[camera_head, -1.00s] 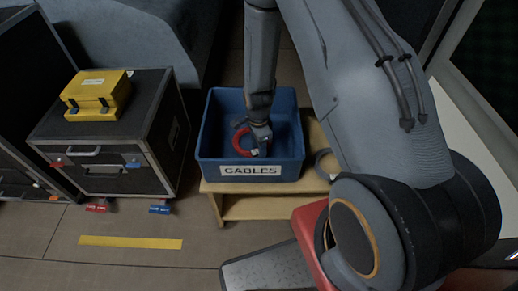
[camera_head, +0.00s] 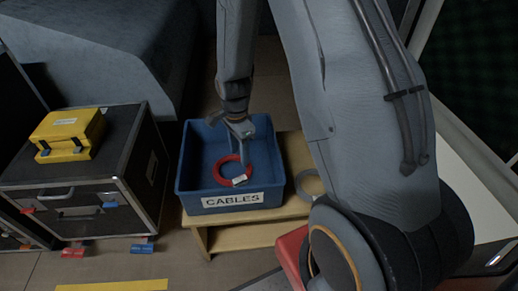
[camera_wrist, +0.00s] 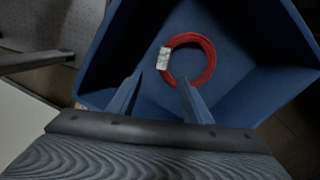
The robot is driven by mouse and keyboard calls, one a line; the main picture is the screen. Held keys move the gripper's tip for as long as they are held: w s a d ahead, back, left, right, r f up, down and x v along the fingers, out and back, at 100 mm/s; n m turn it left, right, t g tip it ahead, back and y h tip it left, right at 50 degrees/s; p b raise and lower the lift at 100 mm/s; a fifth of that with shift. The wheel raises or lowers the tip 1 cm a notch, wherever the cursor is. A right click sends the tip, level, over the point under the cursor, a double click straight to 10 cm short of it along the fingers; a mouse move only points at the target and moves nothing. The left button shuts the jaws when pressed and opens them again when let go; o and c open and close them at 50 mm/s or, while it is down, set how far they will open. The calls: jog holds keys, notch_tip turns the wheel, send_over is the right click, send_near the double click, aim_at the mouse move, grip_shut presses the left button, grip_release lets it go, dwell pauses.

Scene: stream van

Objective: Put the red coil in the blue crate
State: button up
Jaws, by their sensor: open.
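The red coil (camera_head: 224,179) lies inside the blue crate (camera_head: 232,201), which carries a "CABLES" label. In the wrist view the red coil (camera_wrist: 205,72), with a white tag, rests on the floor of the blue crate (camera_wrist: 112,45). My gripper (camera_head: 243,160) is over the crate beside the coil. In the wrist view the two fingers of my gripper (camera_wrist: 160,98) are spread apart with nothing held between them. The right finger overlaps the coil's near edge in that view; I cannot tell whether they touch.
The crate stands on a low wooden bench (camera_head: 240,236). A grey coil (camera_head: 309,183) lies on the bench to the right of the crate. A black case (camera_head: 90,190) with a yellow box (camera_head: 68,135) on top stands at the left.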

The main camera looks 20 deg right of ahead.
jog(key=s+d+r+n, duration=0.2)
jog(key=s+r+n, duration=0.5)
jog(key=s+r, duration=0.2)
jog(key=s+d+r+n, duration=0.3)
jog(key=s+r+n, duration=0.3)
jog(key=s+r, duration=0.3)
jog(key=shift+s+d+r+n, duration=0.15)
jog(key=shift+s+r+n, duration=0.25)
jog(key=shift+r, duration=0.35)
jog(key=a+r+n+p, duration=0.2)
jog(key=a+r+p, duration=0.1)
jog(key=a+p, duration=0.2)
jog(key=shift+a+r+p, duration=0.15)
jog(key=shift+a+p, duration=0.15)
jog(key=shift+a, duration=0.3)
